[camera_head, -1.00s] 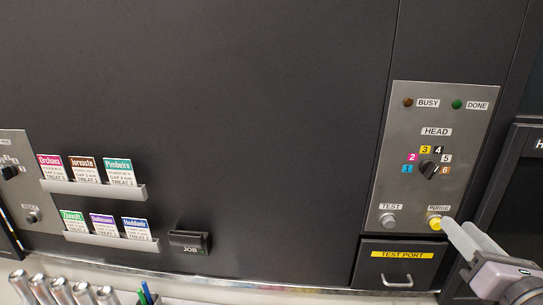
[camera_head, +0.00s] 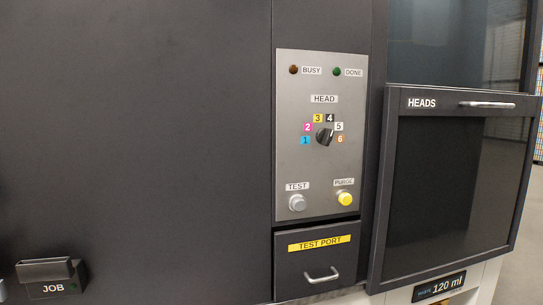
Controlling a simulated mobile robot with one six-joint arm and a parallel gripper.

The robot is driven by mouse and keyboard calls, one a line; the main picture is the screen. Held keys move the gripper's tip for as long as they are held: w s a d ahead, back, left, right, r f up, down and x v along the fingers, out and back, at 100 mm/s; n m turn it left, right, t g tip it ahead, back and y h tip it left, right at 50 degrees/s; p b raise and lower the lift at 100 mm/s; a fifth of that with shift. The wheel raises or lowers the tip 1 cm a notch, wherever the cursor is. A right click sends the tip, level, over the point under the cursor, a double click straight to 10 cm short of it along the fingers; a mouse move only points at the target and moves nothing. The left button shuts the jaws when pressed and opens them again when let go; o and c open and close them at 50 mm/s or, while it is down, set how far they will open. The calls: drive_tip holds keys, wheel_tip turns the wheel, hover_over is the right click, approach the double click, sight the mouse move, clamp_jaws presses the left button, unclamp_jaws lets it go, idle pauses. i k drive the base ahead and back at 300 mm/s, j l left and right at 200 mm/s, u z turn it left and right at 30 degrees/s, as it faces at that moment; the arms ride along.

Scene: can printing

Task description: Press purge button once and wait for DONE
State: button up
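The yellow PURGE button (camera_head: 345,198) sits at the lower right of the grey control panel (camera_head: 290,120), under its label, and nothing covers it. The green DONE lamp (camera_head: 337,72) at the panel's top right looks dark. The BUSY lamp (camera_head: 294,70) beside it is dull brown and also looks unlit. The HEAD knob (camera_head: 324,137) stands amid several coloured numbers; which number it points to is hard to tell. My gripper is not in view.
The grey TEST button (camera_head: 297,203) is left of the PURGE button. Below are the TEST PORT drawer (camera_head: 290,268) with its handle and, right, the protruding HEADS door (camera_head: 395,240). A JOB slot (camera_head: 50,275) is at lower left. The space before the panel is clear.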

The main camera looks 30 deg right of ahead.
sight(345, 199)
drive_tip(key=z, duration=1.25)
